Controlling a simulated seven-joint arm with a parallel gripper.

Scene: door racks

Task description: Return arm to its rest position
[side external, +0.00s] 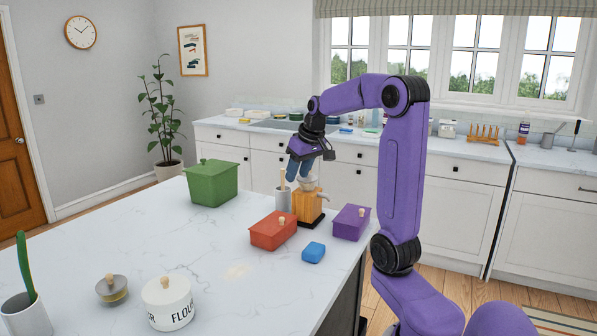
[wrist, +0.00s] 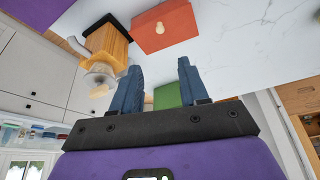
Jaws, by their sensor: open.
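My purple arm reaches over the far right part of the island counter. My gripper (side external: 299,170) points down with blue fingers, just above a wooden device with a pale funnel-like top (side external: 308,203). In the wrist view my gripper (wrist: 158,82) shows its two blue fingers spread apart with nothing between them. The wooden device (wrist: 106,48) is left of the fingers in that view, apart from them.
Around the device stand a green box (side external: 211,184), a red box (side external: 273,231), a purple box (side external: 351,222), a blue block (side external: 314,252) and a utensil cup (side external: 283,201). A flour jar (side external: 168,304) stands at the front left. The counter's middle left is clear.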

